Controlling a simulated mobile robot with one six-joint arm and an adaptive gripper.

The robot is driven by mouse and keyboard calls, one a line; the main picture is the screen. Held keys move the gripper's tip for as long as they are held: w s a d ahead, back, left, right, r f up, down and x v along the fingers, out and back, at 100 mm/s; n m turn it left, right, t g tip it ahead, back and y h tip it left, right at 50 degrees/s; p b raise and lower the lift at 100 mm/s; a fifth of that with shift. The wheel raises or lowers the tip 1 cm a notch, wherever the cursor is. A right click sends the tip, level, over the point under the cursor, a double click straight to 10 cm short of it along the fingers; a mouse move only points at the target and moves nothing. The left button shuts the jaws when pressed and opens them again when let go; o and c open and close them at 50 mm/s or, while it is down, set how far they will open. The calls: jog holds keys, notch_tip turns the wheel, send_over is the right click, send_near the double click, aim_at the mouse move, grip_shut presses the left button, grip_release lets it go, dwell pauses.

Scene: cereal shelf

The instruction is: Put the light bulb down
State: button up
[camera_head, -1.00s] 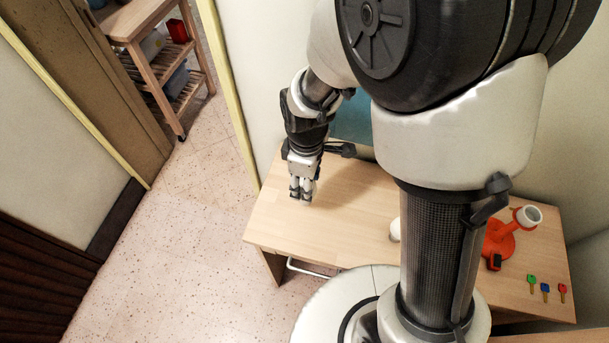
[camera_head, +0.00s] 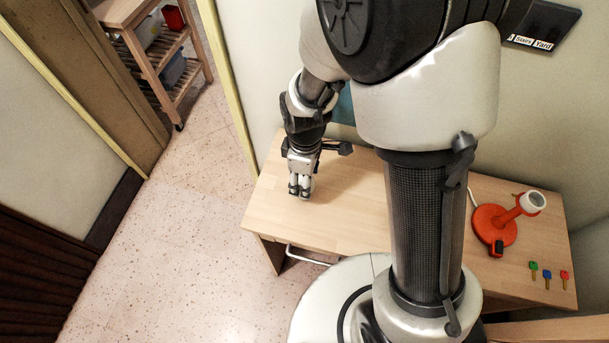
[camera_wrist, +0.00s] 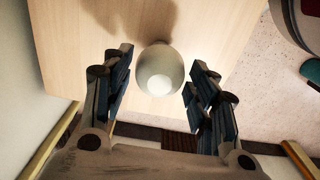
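A pale, rounded light bulb (camera_wrist: 160,70) shows in the wrist view, between the two fingers of my gripper (camera_wrist: 160,88), over the wooden table top (camera_wrist: 85,45). A gap shows on each side between bulb and fingers, so the gripper looks open around it. The bulb's lower side is hidden, and I cannot tell for sure that it rests on the table. In the head view my gripper (camera_head: 300,191) points down low over the left end of the table (camera_head: 345,225). The bulb cannot be made out there.
A red-orange lamp-like stand (camera_head: 494,227) with a white cup-shaped top and several coloured keys (camera_head: 547,272) are at the table's right. A wooden trolley (camera_head: 140,50) stands far left. A wall is behind the table. The table's middle is partly hidden by my column.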

jog(key=shift+o, duration=0.9)
notch_tip(320, 180, up, 12)
jog(key=p, duration=0.4)
jog(key=s+d+r+m+t, duration=0.2)
jog(key=s+d+r+m, duration=0.3)
jog(key=s+r+m, duration=0.1)
jog(key=s+d+r+m+t, duration=0.2)
jog(key=s+d+r+m, duration=0.4)
jog(key=r, duration=0.5)
jog(key=shift+s+m+t, duration=0.3)
jog(key=shift+s+m, duration=0.5)
jog(key=shift+m, duration=0.2)
jog(key=shift+f+b, duration=0.5)
